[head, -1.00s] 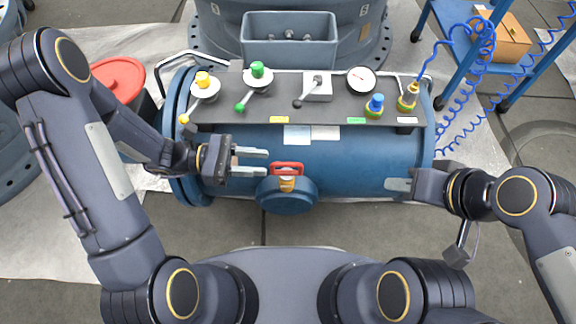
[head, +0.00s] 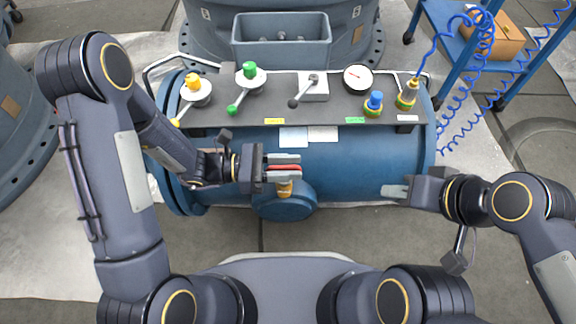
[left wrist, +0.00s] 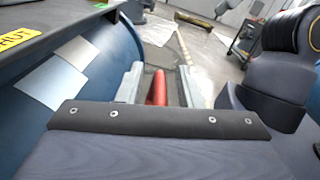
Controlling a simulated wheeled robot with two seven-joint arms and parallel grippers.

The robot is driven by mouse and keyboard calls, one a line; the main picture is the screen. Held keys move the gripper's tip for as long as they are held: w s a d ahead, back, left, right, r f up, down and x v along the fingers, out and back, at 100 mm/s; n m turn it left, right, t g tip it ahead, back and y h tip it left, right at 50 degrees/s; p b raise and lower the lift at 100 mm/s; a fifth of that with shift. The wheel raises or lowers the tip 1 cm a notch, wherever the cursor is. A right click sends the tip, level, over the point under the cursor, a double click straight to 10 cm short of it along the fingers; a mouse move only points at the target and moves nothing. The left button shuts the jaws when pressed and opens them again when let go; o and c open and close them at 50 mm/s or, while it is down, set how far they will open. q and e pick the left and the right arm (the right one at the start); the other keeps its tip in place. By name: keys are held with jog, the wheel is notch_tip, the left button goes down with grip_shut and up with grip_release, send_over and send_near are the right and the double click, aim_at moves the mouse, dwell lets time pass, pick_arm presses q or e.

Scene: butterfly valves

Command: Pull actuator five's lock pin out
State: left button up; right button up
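The lock pin's red handle (head: 284,167) sits above a brass collar (head: 285,188) on the round blue boss (head: 285,207) at the front of the blue pipe body. My left gripper (head: 284,167) has its two fingers on either side of the red handle. In the left wrist view, the red handle (left wrist: 157,88) stands between the two fingers (left wrist: 158,90), with a gap beside it, so the gripper looks open around it. The pin's shaft is hidden. My right gripper (head: 395,191) is at the pipe's right end, away from the pin; its finger gap cannot be made out.
A dark panel (head: 330,113) on top of the pipe carries yellow, green and grey-handled valves, a gauge (head: 357,78) and blue and yellow fittings. A grey bin (head: 282,40) stands behind. A blue coiled hose (head: 470,95) hangs at the right. The floor in front is clear.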

aim_at(287, 166)
pick_arm(q)
grip_shut()
dwell(0.3)
notch_tip(287, 166, up, 4)
jog(key=p, duration=0.4)
jog(key=shift+r, duration=0.15)
grip_release()
jog(key=shift+a, duration=0.1)
